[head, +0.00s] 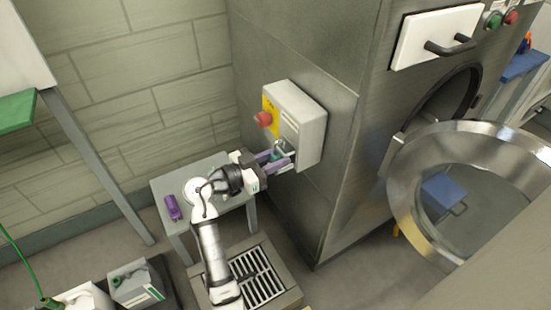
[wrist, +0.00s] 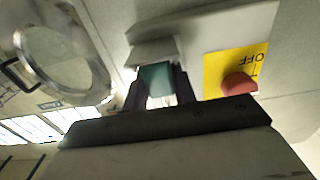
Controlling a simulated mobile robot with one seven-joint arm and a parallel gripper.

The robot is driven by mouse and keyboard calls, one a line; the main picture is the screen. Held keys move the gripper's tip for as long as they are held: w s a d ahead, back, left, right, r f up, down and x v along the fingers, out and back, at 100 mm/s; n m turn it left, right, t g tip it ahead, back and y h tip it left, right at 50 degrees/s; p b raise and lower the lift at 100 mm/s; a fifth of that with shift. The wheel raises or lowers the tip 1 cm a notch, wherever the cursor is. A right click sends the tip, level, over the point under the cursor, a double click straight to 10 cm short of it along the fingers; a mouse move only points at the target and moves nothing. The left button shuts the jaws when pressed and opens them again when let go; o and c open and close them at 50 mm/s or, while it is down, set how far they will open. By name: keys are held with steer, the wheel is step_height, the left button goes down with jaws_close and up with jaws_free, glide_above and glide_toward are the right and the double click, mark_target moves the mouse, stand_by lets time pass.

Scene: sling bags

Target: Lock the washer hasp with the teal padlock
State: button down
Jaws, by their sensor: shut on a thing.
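My gripper (head: 276,160) is at the front of the grey switch box (head: 308,122) on the washer's side. It is shut on the teal padlock (wrist: 156,78), whose body sits between the fingers in the wrist view. In the head view the padlock (head: 275,155) is small and mostly covered by the fingers, with a bright shackle above it. A grey metal piece, seemingly the hasp (wrist: 154,50), is right by the padlock's top in the wrist view. I cannot tell whether the shackle passes through it or is closed.
A red knob (head: 264,118) on a yellow plate sits beside the gripper. A purple object (head: 172,207) lies on the small grey table (head: 162,188) below. The washer's round door (head: 403,190) stands open at right. A floor grate (head: 262,280) and containers (head: 135,283) are lower down.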

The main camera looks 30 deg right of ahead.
stand_by(0.4)
steer(key=shift+c, duration=2.1)
jaws_free()
steer(key=a+b, duration=0.2)
steer(key=a, duration=0.5)
steer(key=shift+s, duration=0.15)
